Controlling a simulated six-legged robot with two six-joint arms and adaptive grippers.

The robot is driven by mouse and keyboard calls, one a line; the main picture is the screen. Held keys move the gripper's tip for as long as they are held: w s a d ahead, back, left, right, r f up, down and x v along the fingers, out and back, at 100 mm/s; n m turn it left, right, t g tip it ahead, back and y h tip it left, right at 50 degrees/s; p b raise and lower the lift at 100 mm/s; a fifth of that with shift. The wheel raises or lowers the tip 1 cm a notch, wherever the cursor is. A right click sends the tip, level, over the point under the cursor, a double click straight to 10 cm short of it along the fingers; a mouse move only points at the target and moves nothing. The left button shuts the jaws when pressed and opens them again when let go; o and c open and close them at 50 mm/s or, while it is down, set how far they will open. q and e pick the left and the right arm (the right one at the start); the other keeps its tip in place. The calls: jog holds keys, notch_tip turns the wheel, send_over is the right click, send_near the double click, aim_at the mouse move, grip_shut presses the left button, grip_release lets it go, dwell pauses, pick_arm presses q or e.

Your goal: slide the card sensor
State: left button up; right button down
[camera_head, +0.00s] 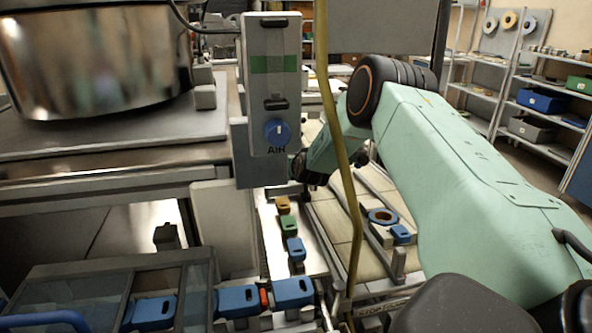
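I cannot surely pick out the card sensor. An upright grey box (272,98) in the middle has a green panel (273,64), dark slots and a blue knob (277,132) marked AIR. My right arm comes in from the right, and its wrist reaches down to just right of the box's lower edge. My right gripper (300,170) is mostly hidden there behind the box, with only a dark part showing. I cannot tell whether it touches anything. My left gripper is not in view.
A yellow hose (341,150) hangs in front of my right arm. A large metal drum (95,60) stands at left. Blue blocks (239,301) lie below; coloured blocks (289,224) line a track. Shelves (545,85) stand behind.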

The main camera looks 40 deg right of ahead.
jog(key=shift+s+a+f, duration=0.1)
jog(key=shift+s+f, duration=0.05)
jog(key=shift+f, duration=0.25)
jog(key=c, duration=1.6)
grip_release()
jog(key=o, duration=0.4)
jog(key=shift+w+r, duration=0.1)
jog(key=shift+w, duration=0.1)
jog(key=shift+o, duration=0.2)
jog(key=shift+r, duration=0.1)
jog(key=shift+s+r, duration=0.15)
jog(key=shift+s, duration=0.15)
jog(key=v, duration=1.1)
jog(key=shift+s+a, duration=0.15)
jog(key=shift+s, duration=0.1)
jog(key=shift+w, duration=0.1)
